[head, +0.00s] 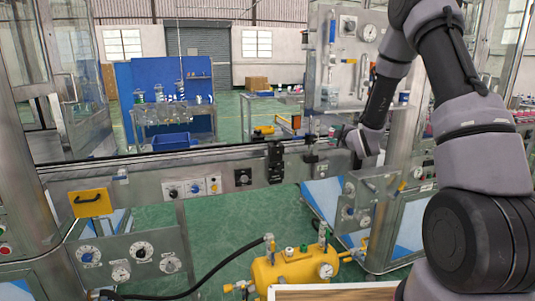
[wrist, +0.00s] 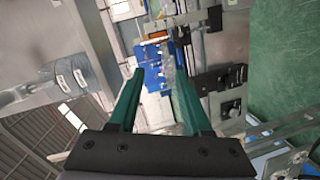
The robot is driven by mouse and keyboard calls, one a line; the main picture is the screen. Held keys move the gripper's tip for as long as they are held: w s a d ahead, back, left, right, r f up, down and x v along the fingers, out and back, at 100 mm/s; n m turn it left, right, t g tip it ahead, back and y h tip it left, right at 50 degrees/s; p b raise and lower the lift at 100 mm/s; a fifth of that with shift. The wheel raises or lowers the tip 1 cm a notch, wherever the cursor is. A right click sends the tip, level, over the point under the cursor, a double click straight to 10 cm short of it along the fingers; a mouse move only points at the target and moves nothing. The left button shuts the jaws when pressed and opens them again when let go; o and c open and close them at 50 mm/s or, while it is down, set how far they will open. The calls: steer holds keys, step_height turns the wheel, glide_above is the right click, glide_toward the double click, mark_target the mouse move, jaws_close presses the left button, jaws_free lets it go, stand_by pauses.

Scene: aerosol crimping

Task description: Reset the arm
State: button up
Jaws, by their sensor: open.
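My arm reaches in from the right in the head view and bends down towards the conveyor line. My gripper (wrist: 158,78) shows in the wrist view as two green fingers standing apart. I see nothing held between them. Beyond the fingertips is a blue area with small items, too small to make out. In the head view my wrist hangs beside the upright machine panel with gauges, and the fingers are too small there to make out clearly.
The upright panel (head: 345,62) stands close to my arm. A metal conveyor rail (head: 235,172) with knobs crosses the middle. A yellow tank (head: 290,270) with fittings is low in front. A blue workstation (head: 172,135) is further back. Green floor (head: 220,225) is open below the rail.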

steer(key=s+d+r+m+g+h, duration=0.35)
steer(key=s+r+m, duration=0.65)
steer(key=s+r, duration=0.45)
steer(key=s+a+r+m+g+y, duration=0.1)
steer(key=s+m, duration=0.4)
steer(key=s, duration=0.9)
steer(key=s+a+r+m+g+y, duration=0.1)
steer(key=s+a+r+m+g, duration=0.2)
steer(key=s, duration=1.1)
steer(key=r+m+g, duration=0.1)
steer(key=m, duration=0.1)
steer(key=shift+s+a+m+y, duration=0.25)
steer(key=shift+s+m+y, duration=0.05)
steer(key=shift+y, duration=0.05)
